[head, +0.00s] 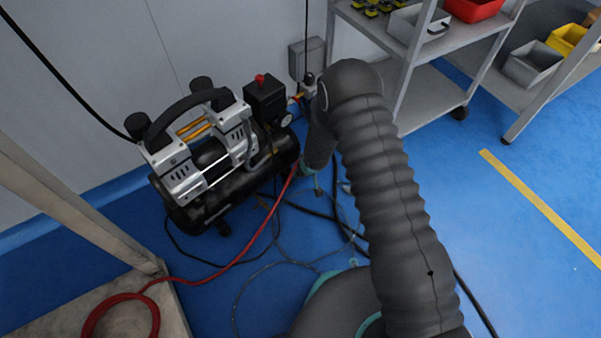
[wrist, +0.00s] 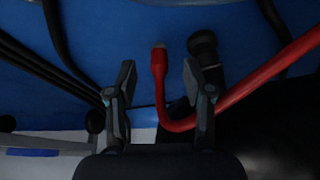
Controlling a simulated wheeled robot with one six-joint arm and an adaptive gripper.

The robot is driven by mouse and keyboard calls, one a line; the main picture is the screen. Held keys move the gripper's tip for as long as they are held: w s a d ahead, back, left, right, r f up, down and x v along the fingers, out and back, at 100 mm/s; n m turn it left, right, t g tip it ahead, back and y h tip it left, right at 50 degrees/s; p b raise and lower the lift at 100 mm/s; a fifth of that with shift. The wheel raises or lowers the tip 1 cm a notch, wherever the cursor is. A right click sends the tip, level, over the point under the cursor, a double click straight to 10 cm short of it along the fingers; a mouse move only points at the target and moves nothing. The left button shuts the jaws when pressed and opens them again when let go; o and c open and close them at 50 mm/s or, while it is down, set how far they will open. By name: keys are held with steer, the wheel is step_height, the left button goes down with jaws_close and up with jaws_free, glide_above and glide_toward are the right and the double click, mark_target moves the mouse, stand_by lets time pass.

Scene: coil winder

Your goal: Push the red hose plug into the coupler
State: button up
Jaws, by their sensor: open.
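In the wrist view the red hose plug (wrist: 158,60) lies between the spread fingers of my gripper (wrist: 160,84), with a pale tip pointing up the picture. Gaps show on both sides, so the fingers are apart from it. The red hose (wrist: 245,88) bends below the plug, passes behind the right finger and runs up to the right. In the head view the hose (head: 250,245) rises to the compressor's right end; its plug and my fingers are hidden by my arm. I cannot surely identify the coupler; a small fitting (head: 308,88) sits right of the compressor's black box.
The black and silver compressor (head: 205,150) stands on the blue floor by the wall. A dark round part (wrist: 204,46) is close beside the right finger. Black cables (wrist: 40,70) lie at left. A grey shelf rack (head: 418,85) stands right; open floor (head: 500,250) lies beyond my arm.

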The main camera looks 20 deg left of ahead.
mark_target(303, 179)
steer(key=shift+w+f, duration=0.1)
steer(key=shift+f, duration=0.1)
steer(key=shift+b+x, duration=0.35)
steer(key=shift+x, duration=2.3)
steer(key=shift+w, duration=0.1)
steer(key=shift+c, duration=0.3)
steer(key=shift+r, duration=0.1)
jaws_close()
